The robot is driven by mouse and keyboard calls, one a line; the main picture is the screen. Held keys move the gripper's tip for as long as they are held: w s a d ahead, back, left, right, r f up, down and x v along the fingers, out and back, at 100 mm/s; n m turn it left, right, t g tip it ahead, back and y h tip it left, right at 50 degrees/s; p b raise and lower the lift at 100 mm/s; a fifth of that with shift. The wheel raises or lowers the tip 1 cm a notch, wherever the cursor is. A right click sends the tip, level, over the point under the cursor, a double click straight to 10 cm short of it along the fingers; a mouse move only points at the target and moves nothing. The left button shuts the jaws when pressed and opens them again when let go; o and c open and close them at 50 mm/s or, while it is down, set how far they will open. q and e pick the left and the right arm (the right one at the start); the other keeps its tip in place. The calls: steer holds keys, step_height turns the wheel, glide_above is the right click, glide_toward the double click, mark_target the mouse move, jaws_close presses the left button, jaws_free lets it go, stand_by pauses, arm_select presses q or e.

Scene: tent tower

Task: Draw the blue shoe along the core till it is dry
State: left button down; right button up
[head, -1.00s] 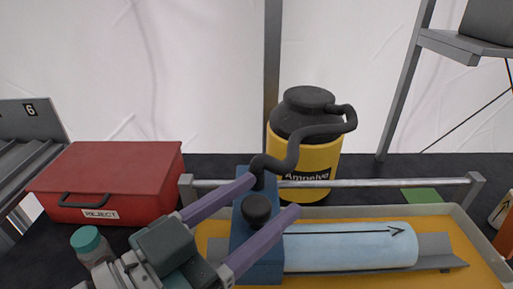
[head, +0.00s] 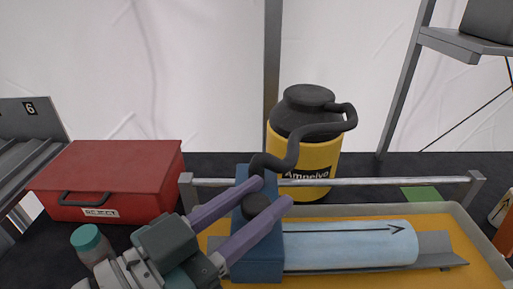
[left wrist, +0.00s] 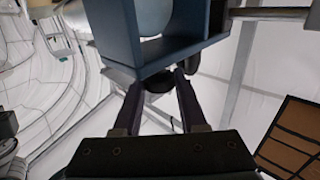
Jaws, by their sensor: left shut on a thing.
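The blue shoe (head: 257,258) is an upright block at the left end of the pale blue core (head: 345,247), under a metal rail. The core lies in a grey cradle, and a black arrow along it points right. My left gripper (head: 274,190) is shut on the shoe's black knob (head: 256,207), one purple finger on each side. In the left wrist view the shoe (left wrist: 125,30) is a dark blue open-sided frame beyond the fingers (left wrist: 160,86). The core's left end is hidden by the shoe. My right gripper is not in view.
A black hose (head: 294,152) runs from the shoe to a yellow canister (head: 317,158) behind the rail (head: 380,182). The yellow tray (head: 456,214) has a raised rim. A red reject box (head: 110,175) and a teal-capped jar (head: 90,242) stand left.

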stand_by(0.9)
arm_select(q)
steer(key=shift+a, duration=0.8)
steer(key=shift+c, duration=2.3)
jaws_free()
steer(key=shift+a, duration=0.2)
